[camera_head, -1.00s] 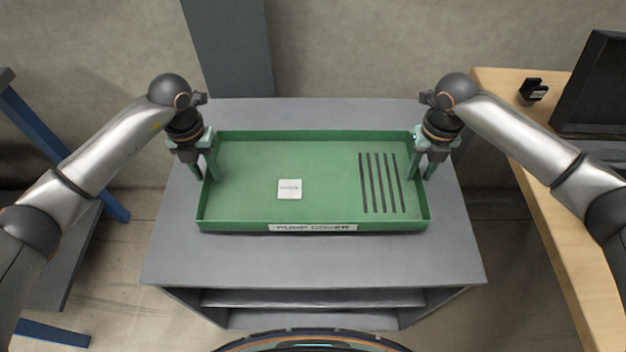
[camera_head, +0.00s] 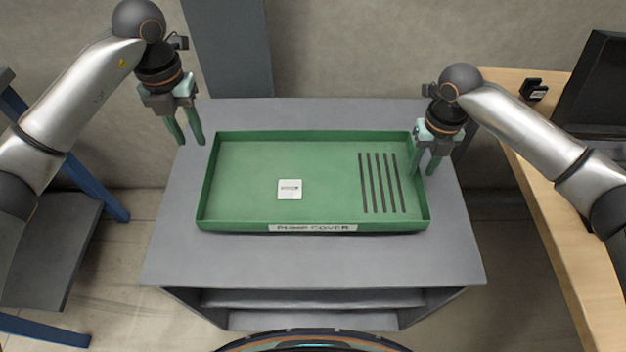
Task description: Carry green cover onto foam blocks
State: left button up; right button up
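The green cover (camera_head: 270,165), a shallow tray-like part labelled PUMP COVER with a white square label and several dark slots, lies on the grey table. My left gripper (camera_head: 190,143) is open and empty, raised beyond the cover's far left corner, clear of it. My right gripper (camera_head: 423,173) is open at the cover's right wall, one finger on the inner side and one on the outer side. Whether it touches the wall is hard to tell. No foam blocks can be made out; anything under the cover is hidden.
The grey table (camera_head: 310,265) has bare surface in front of the cover and an open shelf below. A wooden desk (camera_head: 535,190) with a dark monitor (camera_head: 595,90) stands at the right. A blue-legged grey bench (camera_head: 50,240) stands at the left.

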notch_tip(320, 180, up, 10)
dwell(0.3)
jog(key=shift+s, duration=0.1)
dwell(0.4)
